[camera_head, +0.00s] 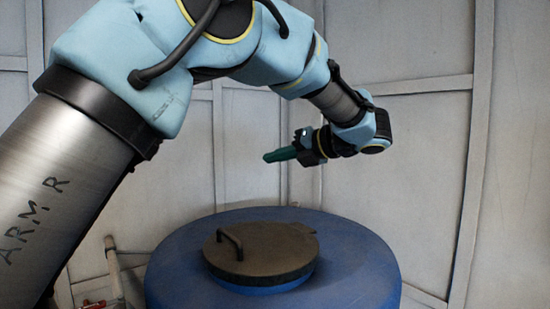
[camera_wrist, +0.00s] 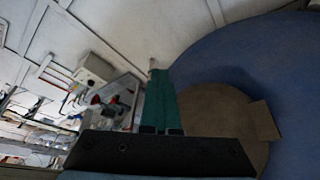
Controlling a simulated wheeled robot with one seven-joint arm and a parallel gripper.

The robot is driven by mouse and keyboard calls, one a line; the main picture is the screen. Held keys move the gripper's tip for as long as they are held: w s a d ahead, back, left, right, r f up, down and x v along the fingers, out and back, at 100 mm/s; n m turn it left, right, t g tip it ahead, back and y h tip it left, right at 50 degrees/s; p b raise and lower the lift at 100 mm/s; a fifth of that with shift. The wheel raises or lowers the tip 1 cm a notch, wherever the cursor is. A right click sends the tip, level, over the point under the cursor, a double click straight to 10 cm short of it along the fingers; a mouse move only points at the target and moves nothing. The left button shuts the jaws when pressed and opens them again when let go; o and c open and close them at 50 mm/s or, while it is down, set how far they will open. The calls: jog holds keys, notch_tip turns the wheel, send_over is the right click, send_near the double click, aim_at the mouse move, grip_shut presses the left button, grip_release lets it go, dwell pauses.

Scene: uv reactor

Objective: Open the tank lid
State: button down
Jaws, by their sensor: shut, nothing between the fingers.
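A round dark lid (camera_head: 272,250) lies closed on top of the blue tank (camera_head: 345,255) in the head view. Its curved handle (camera_head: 230,243) stands up at the lid's left side. In the wrist view the green fingers (camera_wrist: 160,82) hide part of the lid (camera_wrist: 215,120) and the blue tank top (camera_wrist: 250,70).
Pale panelled walls (camera_head: 410,150) stand behind and beside the tank. A pipe (camera_head: 114,265) stands left of the tank. The wrist view shows a wall box (camera_wrist: 93,72) with cables and cluttered shelving (camera_wrist: 30,130) at the left. The air above the lid is clear.

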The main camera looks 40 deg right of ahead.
jog(key=c, duration=1.6)
grip_release()
jog(key=c, duration=0.9)
grip_release()
jog(key=shift+s, duration=0.1)
jog(key=shift+b+v, duration=1.85)
jog(key=shift+v, duration=3.5)
